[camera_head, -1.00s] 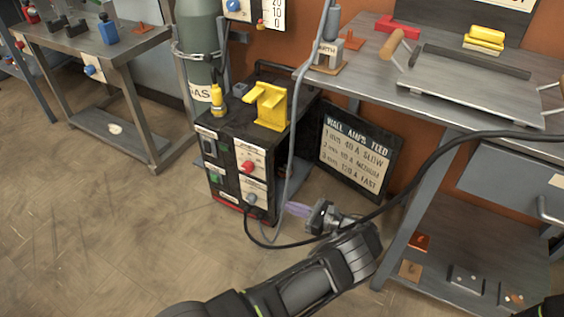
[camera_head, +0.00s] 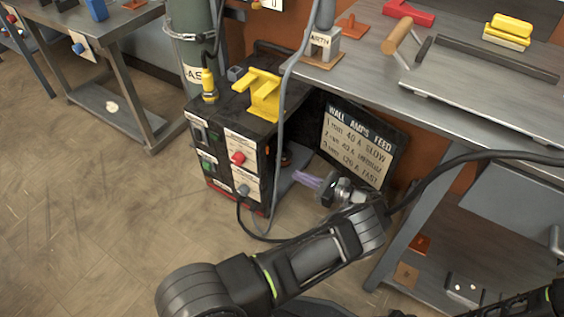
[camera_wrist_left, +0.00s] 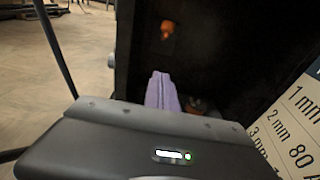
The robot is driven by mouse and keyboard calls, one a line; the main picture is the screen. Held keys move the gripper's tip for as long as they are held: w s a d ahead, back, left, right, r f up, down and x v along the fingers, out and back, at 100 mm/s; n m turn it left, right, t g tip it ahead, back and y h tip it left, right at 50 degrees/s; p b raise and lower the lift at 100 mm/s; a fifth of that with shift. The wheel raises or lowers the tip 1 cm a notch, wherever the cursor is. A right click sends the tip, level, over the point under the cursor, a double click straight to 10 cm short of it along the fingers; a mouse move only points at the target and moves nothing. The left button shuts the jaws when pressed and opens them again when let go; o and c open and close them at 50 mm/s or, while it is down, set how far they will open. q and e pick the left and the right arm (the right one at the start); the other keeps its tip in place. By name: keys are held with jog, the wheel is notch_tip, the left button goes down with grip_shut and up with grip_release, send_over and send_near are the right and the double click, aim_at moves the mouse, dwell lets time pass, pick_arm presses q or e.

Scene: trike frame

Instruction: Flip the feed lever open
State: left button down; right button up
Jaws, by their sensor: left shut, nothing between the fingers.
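The black feed machine (camera_head: 262,135) stands on the floor with red and grey knobs on its front panel. My left gripper (camera_head: 297,175) is at its right side, its purple fingers shut and empty, pointing at that side. In the left wrist view the fingers (camera_wrist_left: 160,75) point into a dark recess (camera_wrist_left: 215,50). A small orange piece (camera_wrist_left: 167,29) is on the recess wall above the fingertips. Another orange-brown part (camera_wrist_left: 197,104) is low and partly hidden just right of the fingers. I cannot tell which is the feed lever. My right gripper is out of view.
A wall amps feed sign (camera_head: 358,145) leans just right of the machine. A grey hose (camera_head: 279,140) hangs before its side, and a black cable (camera_head: 470,155) crosses near my left wrist. The steel workbench (camera_head: 440,115) overhangs at right.

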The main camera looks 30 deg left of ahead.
pick_arm(q)
jog(key=a+r+b, duration=0.1)
jog(key=a+r, duration=0.1)
jog(key=a, duration=0.9)
jog(key=shift+s+a+r, duration=0.15)
jog(key=shift+r, duration=0.1)
